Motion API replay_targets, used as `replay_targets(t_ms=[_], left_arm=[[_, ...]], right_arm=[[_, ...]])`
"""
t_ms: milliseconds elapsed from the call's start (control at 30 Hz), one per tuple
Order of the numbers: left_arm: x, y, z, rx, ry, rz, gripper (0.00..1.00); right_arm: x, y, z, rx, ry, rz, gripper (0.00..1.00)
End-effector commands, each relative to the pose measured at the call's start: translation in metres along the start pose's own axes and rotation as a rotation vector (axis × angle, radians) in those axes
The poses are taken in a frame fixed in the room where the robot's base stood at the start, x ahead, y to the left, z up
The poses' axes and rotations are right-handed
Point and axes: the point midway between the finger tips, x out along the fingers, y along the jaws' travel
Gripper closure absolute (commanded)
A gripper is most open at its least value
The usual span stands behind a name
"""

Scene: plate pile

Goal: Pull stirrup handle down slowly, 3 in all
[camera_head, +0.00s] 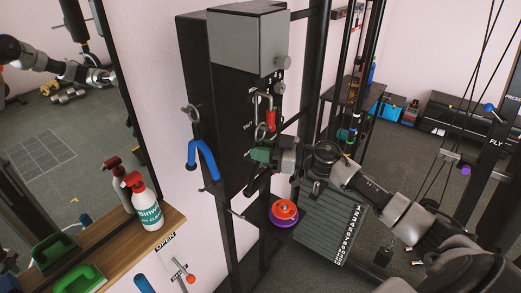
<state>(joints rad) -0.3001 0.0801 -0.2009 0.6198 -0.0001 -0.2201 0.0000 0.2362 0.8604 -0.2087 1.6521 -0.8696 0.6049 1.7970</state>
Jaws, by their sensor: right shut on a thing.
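My right arm comes in from the lower right, and its gripper (276,156) is at the front of the dark machine column. It is shut on a small green handle (260,154), most likely the stirrup handle, which hangs below a metal ring (261,131). The fingers hide part of the handle. A red clip (270,117) hangs just above. A separate blue handle (203,158) hangs from a ring on the column's left side, apart from the gripper. My left gripper is not in view.
A wooden shelf (110,250) at lower left holds a spray bottle (146,205) and a green holder (80,280). A mirror (50,130) behind it reflects an arm. Red and purple discs (283,213) sit below the gripper. A cable machine (490,150) stands right.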

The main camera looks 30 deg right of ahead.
Motion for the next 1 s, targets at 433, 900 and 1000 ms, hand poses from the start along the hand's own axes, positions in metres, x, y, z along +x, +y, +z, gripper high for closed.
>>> replay_targets(t_ms=[433,900,1000], left_arm=[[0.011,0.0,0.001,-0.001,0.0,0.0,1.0],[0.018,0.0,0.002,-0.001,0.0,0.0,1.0],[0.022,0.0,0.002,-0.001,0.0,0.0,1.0]], right_arm=[[0.0,-0.001,0.026,0.001,-0.003,-0.002,1.0],[0.0,-0.001,0.042,0.003,-0.006,-0.002,1.0],[0.0,-0.001,0.05,0.003,-0.006,-0.002,1.0]])
